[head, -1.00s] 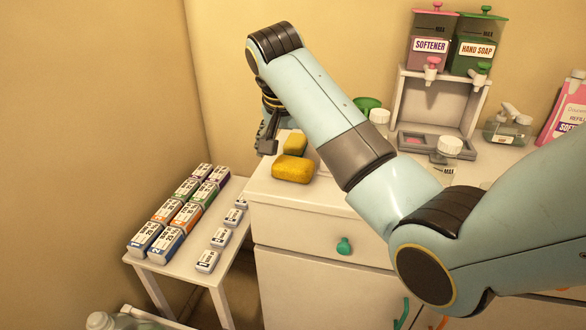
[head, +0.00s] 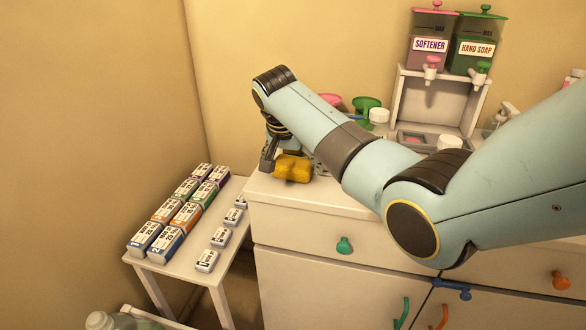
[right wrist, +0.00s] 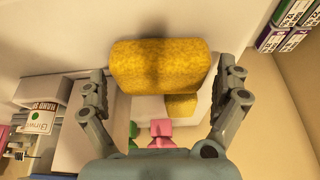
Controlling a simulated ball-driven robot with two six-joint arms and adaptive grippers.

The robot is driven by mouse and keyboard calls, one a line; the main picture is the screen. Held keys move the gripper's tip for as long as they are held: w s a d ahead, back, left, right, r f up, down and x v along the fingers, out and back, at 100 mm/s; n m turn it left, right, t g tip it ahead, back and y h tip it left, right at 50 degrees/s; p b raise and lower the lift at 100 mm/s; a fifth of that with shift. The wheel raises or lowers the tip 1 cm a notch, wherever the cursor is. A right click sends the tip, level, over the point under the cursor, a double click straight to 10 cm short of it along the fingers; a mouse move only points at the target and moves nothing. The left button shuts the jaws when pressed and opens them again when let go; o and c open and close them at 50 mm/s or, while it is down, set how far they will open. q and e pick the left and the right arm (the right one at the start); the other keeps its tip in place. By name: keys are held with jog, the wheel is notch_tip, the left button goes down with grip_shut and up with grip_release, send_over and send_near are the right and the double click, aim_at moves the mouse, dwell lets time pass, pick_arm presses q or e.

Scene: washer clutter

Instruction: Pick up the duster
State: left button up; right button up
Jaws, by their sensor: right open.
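A yellow, rough-textured block (head: 293,168) lies on the left end of the white cabinet top; it may be the duster, but I cannot tell for sure. It shows large in the right wrist view (right wrist: 160,65), with a smaller yellow block (right wrist: 181,105) beside it. My right gripper (head: 272,158) is over the cabinet's left end, close to the larger block. In the right wrist view its two fingers (right wrist: 163,78) are spread apart, with the block in view between and beyond them. They hold nothing. My left gripper is not in view.
A low white table (head: 190,262) at the left holds several labelled boxes (head: 186,213). Green (head: 366,106) and pink (head: 329,100) things stand behind my right arm. A softener and hand soap dispenser stand (head: 440,95) is further right. My arm hides part of the cabinet top.

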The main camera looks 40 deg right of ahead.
aim_at(296, 160)
jog(key=shift+c, duration=0.4)
jog(key=c, duration=0.8)
jog(key=shift+r, duration=0.1)
jog(key=shift+r, duration=0.25)
jog(key=r, duration=0.2)
jog(key=shift+s+r, duration=0.25)
jog(key=shift+r, duration=0.15)
jog(key=s, duration=1.7)
jog(key=shift+s, duration=0.25)
jog(key=shift+a, duration=0.1)
